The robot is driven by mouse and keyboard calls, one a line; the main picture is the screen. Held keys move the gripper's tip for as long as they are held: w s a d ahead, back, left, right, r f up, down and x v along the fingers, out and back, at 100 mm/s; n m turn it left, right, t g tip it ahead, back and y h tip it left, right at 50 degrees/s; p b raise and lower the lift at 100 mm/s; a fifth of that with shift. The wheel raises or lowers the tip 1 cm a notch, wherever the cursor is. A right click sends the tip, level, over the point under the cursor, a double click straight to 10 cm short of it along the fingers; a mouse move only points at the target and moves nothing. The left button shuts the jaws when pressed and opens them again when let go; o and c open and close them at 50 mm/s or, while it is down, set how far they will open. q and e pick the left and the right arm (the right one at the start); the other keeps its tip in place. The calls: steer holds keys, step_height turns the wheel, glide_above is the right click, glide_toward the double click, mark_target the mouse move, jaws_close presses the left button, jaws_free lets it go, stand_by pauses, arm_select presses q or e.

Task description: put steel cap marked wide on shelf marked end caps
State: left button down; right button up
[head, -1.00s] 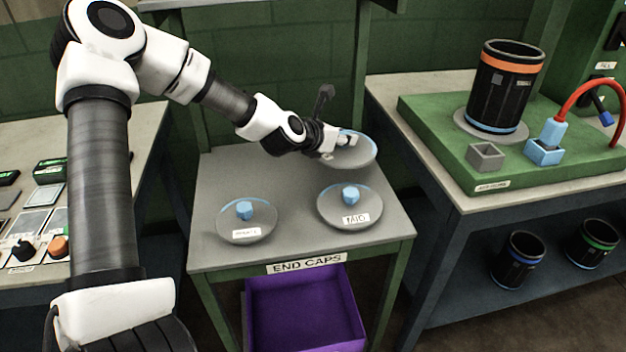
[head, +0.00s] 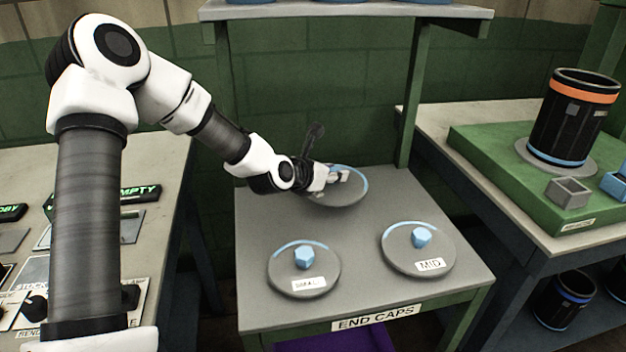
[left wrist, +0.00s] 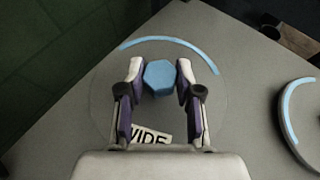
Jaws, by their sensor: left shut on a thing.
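The wide steel cap (head: 343,193) is a grey disc with a blue arc near its rim, at the back of the end caps shelf (head: 365,250). In the left wrist view the wide cap (left wrist: 100,95) shows its WIDE label and blue knob (left wrist: 160,77). My left gripper (head: 338,177) is shut on the knob, one finger on each side. In the head view the cap looks at or just above the grey top; I cannot tell whether it touches. The END CAPS label (head: 376,317) is on the front edge. My right gripper is not in view.
A small cap (head: 290,270) and a mid cap (head: 405,255) rest on the front of the same top. An upper shelf (head: 345,12) stands above and behind. A black cylinder (head: 567,125) stands on the green board at right. A purple bin (head: 340,338) is below.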

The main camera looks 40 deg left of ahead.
arm_select(q)
step_height(320, 180, down, 2)
steer(key=shift+f, duration=0.2)
steer(key=shift+w, duration=0.25)
steer(key=shift+s+d+r, duration=0.1)
steer(key=shift+d+r, duration=0.05)
steer(key=shift+r, duration=0.1)
steer(key=shift+f, duration=0.15)
steer(key=c, duration=0.8)
jaws_free()
steer(key=shift+o, duration=0.2)
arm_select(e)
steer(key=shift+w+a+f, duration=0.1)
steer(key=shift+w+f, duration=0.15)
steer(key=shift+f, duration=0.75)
